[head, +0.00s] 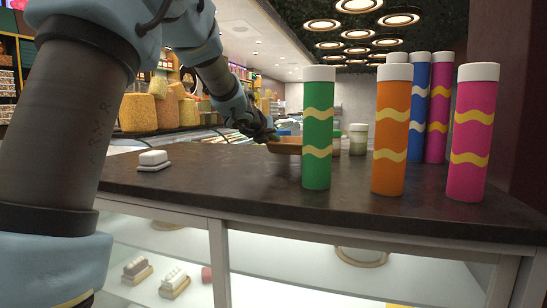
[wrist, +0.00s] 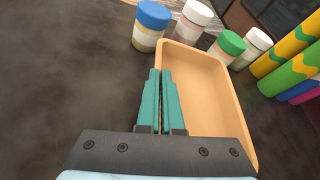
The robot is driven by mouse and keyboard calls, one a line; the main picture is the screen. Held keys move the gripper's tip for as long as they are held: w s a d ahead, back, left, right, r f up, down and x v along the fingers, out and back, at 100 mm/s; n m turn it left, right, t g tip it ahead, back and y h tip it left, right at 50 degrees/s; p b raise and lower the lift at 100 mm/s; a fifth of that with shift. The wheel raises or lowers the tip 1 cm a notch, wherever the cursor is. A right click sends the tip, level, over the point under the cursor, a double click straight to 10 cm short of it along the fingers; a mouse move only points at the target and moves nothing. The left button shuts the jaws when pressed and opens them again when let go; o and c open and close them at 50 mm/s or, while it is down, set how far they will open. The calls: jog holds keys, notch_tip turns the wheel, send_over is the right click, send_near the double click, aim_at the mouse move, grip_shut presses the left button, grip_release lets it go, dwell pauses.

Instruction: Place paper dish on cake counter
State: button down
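The paper dish (wrist: 205,85) is a shallow tan-orange rectangular tray with rounded corners, and it looks empty. My gripper (wrist: 162,75) has its teal fingers close together over the dish's left wall, with a thin orange strip of the wall between them. In the head view the dish (head: 283,147) shows at the far part of the dark cake counter (head: 240,185), partly hidden by the green cylinder. My gripper (head: 268,137) is at its left end. I cannot tell whether the dish touches the counter.
Several lidded jars (wrist: 152,22) stand just beyond the dish. A small white block on a base (head: 153,160) sits at left. The counter's front left is clear.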

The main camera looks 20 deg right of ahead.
aim_at(273, 161)
notch_tip(273, 161, down, 4)
jog(key=shift+a+r+b, duration=0.1)
jog(key=shift+r+b, duration=0.1)
jog(key=shift+b, duration=0.3)
jog(key=c, duration=1.5)
grip_release()
jog(key=shift+c, duration=0.2)
jog(key=o, duration=0.5)
jog(key=shift+c, duration=0.2)
jog(key=b+v, duration=0.1)
jog(key=v, duration=1.1)
